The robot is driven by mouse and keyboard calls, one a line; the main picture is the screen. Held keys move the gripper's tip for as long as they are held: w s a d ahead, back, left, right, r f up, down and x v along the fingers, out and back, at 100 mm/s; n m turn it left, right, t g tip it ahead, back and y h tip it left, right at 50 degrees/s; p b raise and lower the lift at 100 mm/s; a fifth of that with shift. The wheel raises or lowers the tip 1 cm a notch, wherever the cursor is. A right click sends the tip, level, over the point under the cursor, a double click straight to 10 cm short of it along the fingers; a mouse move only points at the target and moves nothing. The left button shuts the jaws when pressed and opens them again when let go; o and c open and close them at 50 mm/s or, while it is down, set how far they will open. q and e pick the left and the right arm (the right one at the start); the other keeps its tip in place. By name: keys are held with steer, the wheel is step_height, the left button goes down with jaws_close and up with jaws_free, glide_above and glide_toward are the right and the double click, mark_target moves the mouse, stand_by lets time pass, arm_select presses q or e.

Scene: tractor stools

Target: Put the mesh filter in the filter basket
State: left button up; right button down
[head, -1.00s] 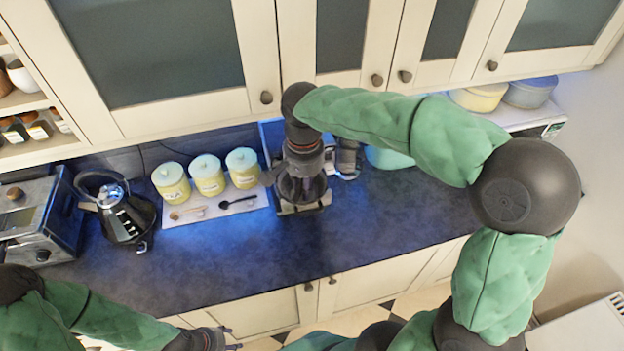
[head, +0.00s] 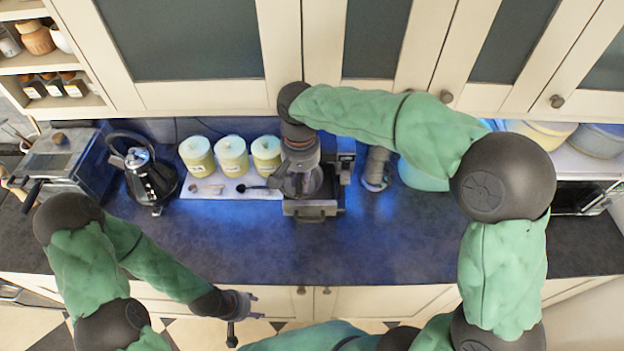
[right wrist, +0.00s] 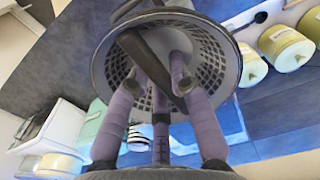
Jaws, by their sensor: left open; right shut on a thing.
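The mesh filter (right wrist: 219,75) is a grey, round, perforated bowl with a dark bar across it, seen close up in the right wrist view. The fingers of my right gripper (right wrist: 165,85) reach into it and are shut on it. In the head view my right gripper (head: 300,190) points down over the front of the coffee machine (head: 345,165), and its hand hides most of the filter. A dark pulled-out holder (head: 312,211), which may be the filter basket, shows just below the hand. I cannot tell whether the filter touches it. My left gripper (head: 243,305) is open and empty in front of the counter.
A black kettle (head: 150,180) and a toaster (head: 65,160) are further left. A teal bowl (head: 420,175) stands to the right. The front counter (head: 300,255) is clear.

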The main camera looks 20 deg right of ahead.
steer(key=w+d+f, duration=0.2)
steer(key=w+f, duration=0.1)
steer(key=w+d+f, duration=0.1)
steer(key=w+f, duration=0.1)
steer(key=shift+d+f+p, duration=0.2)
steer(key=shift+p, duration=0.15)
steer(key=shift+w+d+f, duration=0.3)
steer(key=shift+d+f, duration=0.05)
steer(key=shift+f, duration=0.3)
step_height(320, 180, down, 3)
steer(key=shift+w+f, duration=0.1)
steer(key=shift+w, duration=0.05)
steer(key=shift+f, duration=0.1)
steer(key=c, duration=1.1)
jaws_free()
